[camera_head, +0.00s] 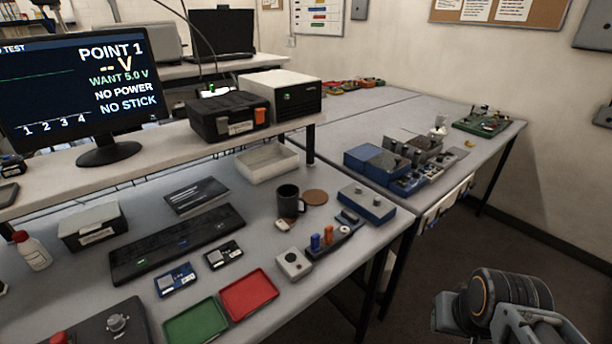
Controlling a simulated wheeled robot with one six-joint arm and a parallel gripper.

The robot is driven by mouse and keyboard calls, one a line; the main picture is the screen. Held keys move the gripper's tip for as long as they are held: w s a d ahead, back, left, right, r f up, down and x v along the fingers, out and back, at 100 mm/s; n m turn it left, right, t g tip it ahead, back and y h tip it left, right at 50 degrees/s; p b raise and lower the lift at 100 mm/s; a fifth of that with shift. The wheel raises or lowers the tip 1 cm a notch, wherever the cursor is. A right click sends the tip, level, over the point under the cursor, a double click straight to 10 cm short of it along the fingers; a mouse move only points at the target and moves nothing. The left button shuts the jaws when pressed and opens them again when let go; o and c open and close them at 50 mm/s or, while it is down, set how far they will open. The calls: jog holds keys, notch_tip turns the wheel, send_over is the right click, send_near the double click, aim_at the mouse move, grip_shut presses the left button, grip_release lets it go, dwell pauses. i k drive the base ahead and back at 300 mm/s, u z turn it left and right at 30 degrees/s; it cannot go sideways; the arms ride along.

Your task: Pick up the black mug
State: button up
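The black mug (288,201) stands upright on the grey workbench (225,222), a little right of the picture's middle-left. Its handle side faces right, close to a round brown coaster (315,197). A small pale object (284,225) lies just in front of the mug. Part of my own arm shows at the lower right, over the floor and apart from the bench. My gripper's fingertips do not show.
A white bin (268,163) stands behind the mug. A blue box (366,204) and a holder with blue and orange pieces (335,238) are to its right. A black keyboard (178,243) is left. Red (249,294) and green (197,322) trays lie in front. A shelf edge runs above.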

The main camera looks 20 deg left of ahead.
aim_at(293, 203)
jog(key=i, duration=0.4)
jog(key=u, duration=2.2)
jog(key=i, duration=0.5)
jog(key=u, duration=0.2)
